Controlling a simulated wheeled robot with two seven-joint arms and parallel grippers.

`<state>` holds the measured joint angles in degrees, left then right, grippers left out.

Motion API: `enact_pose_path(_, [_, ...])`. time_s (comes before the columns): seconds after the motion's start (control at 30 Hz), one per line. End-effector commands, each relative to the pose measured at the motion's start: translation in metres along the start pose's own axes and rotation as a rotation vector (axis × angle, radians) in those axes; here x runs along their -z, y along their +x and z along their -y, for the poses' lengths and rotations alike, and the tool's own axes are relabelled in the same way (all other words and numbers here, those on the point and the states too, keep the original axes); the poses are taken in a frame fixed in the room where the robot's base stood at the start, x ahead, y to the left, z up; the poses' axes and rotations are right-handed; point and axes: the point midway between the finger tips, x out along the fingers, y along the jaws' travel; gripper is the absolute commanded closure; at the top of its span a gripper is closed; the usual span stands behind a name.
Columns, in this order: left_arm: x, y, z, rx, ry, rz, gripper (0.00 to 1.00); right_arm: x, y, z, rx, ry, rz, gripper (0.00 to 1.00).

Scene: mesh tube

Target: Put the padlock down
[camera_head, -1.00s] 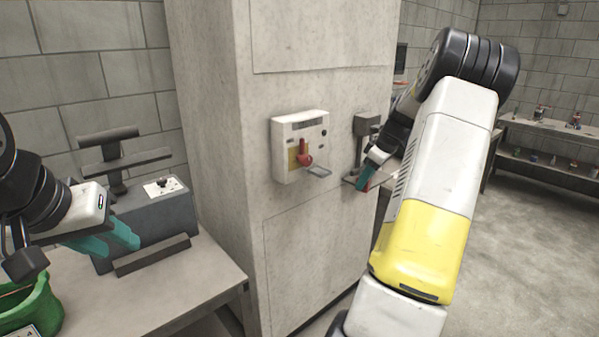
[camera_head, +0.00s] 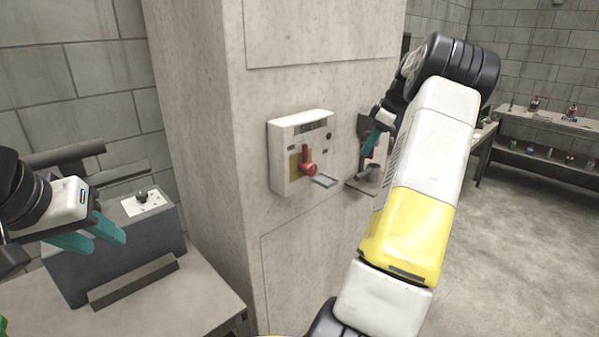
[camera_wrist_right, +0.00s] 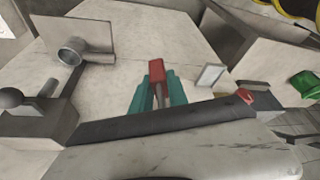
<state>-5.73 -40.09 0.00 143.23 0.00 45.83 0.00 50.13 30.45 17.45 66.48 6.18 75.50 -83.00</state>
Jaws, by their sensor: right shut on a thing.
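My right gripper (camera_wrist_right: 157,100) is shut on the red padlock (camera_wrist_right: 156,70), which sticks out past its teal fingertips in the right wrist view. In the head view, the right gripper (camera_head: 372,142) is beside the dark bracket with a small ledge (camera_head: 362,186) on the pillar; my arm partly hides this area. My left gripper (camera_head: 90,236) is open and empty at the left, in front of the grey machine.
A white wall box (camera_head: 284,165) with a red handle and a small grey plate is on the pillar (camera_head: 320,85). A grey machine (camera_head: 135,245) stands on the table (camera_head: 190,305) at left. Shelves (camera_head: 545,122) stand far right, with open floor before them.

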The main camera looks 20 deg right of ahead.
Motion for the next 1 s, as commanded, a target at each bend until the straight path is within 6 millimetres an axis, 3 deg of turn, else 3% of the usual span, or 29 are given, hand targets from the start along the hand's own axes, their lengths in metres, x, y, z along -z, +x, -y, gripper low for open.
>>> enact_pose_path(0.3, [0.000, 0.000, 0.000, 0.000, 0.000, 0.000, 0.64, 0.051, 0.029, 0.062, 0.001, -0.005, 0.001, 1.00])
enact_pose_path(0.5, [0.000, 0.000, 0.000, 0.000, 0.000, 0.000, 0.64, 0.075, 0.043, 0.090, 0.000, -0.002, 0.001, 1.00])
enact_pose_path(0.77, [0.000, 0.000, 0.000, 0.000, 0.000, 0.000, 0.64, 0.090, 0.051, 0.108, 0.001, -0.002, 0.000, 1.00])
enact_pose_path(1.0, [0.000, 0.000, 0.000, 0.000, 0.000, 0.000, 0.64, 0.076, 0.083, 0.107, 0.001, 0.001, 0.000, 1.00])
